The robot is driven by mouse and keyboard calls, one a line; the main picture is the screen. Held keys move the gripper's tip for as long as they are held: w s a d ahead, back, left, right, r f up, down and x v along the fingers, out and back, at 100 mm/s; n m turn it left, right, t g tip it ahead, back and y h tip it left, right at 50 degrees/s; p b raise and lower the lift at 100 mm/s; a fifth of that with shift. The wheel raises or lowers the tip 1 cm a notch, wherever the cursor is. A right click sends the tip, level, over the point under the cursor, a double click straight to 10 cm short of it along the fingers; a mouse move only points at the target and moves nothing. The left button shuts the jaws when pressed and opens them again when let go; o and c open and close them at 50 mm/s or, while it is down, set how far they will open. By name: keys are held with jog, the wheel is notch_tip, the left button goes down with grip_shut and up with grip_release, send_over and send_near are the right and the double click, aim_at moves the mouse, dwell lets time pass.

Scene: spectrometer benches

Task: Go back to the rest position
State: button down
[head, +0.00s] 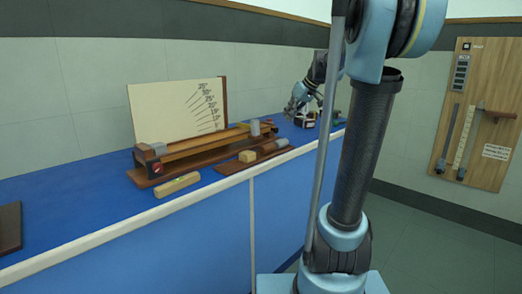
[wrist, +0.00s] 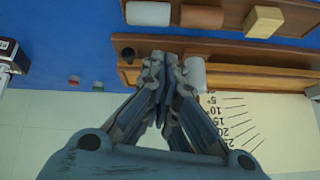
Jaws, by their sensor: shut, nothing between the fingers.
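My gripper (wrist: 160,62) is shut and empty, its fingertips together in the wrist view. It is above the blue bench, close to the end of a wooden rail apparatus. In the head view my gripper (head: 293,106) is small, over the far part of the bench (head: 75,228). My arm crosses the right of the head view and hides part of the bench.
The wooden apparatus (head: 190,153) stands before a board with angle marks (head: 160,112). A spirit level (head: 177,185) and blocks (head: 248,156) lie in front. A dark boxed item (wrist: 12,58) is at left in the wrist view. A wooden tool panel (head: 480,75) hangs at right.

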jog(key=s+d+f+m+g+h, duration=0.1)
jog(key=s+d+f+m+h, duration=0.1)
jog(key=s+f, duration=1.1)
jog(key=s+d+f+m+g+h, duration=0.2)
jog(key=s+f, duration=1.1)
jog(key=s, duration=0.9)
jog(key=d+m+h, duration=0.1)
jog(key=d+m, duration=0.1)
jog(key=shift+d+f+m, duration=0.15)
jog(key=shift+f+m, duration=0.25)
jog(key=shift+w+f, duration=0.2)
jog(key=shift+w, duration=0.3)
